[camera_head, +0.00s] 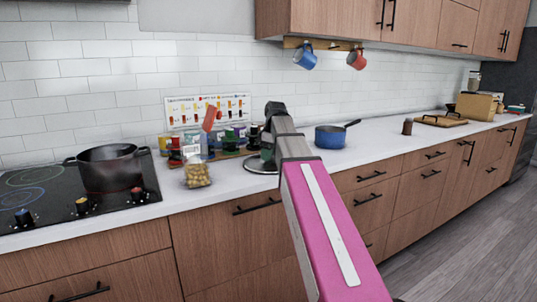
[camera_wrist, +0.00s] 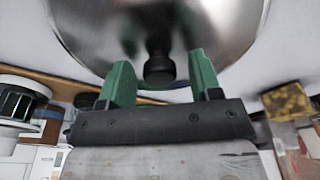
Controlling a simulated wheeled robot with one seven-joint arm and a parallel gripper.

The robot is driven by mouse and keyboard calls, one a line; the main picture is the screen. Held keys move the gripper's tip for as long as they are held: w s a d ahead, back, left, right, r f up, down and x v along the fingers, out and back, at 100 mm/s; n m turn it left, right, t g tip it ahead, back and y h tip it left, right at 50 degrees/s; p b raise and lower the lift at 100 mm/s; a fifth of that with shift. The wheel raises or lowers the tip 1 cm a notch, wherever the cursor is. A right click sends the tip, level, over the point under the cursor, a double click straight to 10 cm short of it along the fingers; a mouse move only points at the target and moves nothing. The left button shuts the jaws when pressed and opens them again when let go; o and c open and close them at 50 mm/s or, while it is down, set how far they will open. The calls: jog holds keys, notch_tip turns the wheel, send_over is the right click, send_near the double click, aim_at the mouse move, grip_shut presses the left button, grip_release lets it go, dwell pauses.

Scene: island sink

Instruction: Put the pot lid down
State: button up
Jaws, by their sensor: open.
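The pot lid (camera_head: 257,166) lies on the counter as a shiny metal disc, partly hidden behind my arm in the head view. In the wrist view the steel lid (camera_wrist: 95,25) fills the top, with its black knob (camera_wrist: 159,66) between my two green fingers. My gripper (camera_wrist: 157,77) is open, with a gap on both sides of the knob. In the head view my gripper is mostly hidden by the arm.
A dark pot (camera_head: 112,170) stands on the black cooktop (camera_head: 35,200) at left. A bag of yellowish food (camera_head: 197,175) and several small jars stand left of the lid. A blue saucepan (camera_head: 330,137) stands to the right, with bare counter (camera_head: 385,138) beyond.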

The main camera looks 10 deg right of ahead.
aim_at(273, 160)
notch_tip(273, 160, up, 12)
jog(key=d, duration=0.1)
jog(key=shift+s+d, duration=0.35)
jog(key=shift+s, duration=0.1)
